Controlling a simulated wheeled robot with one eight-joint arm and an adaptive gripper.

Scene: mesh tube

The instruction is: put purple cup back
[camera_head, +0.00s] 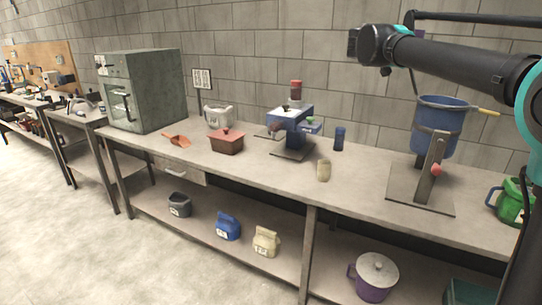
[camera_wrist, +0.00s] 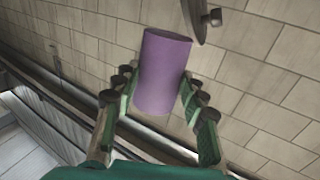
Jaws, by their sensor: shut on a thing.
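A plain purple cup (camera_wrist: 162,70) sits between the two green fingers of my gripper (camera_wrist: 158,85) in the wrist view. The gripper is shut on its sides, and the cup's far end sticks out beyond the fingertips. A separate purple lidded jug (camera_head: 375,278) with a pale lid stands on the lower shelf.
The long workbench (camera_head: 255,165) carries a grey oven (camera_head: 142,90), red box (camera_head: 227,142), blue machine (camera_head: 290,128), dark blue cup (camera_head: 339,138), beige cup (camera_head: 323,170), blue bucket on a stand (camera_head: 440,130) and green jug (camera_head: 514,202). Bare benchtop lies around the beige cup.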

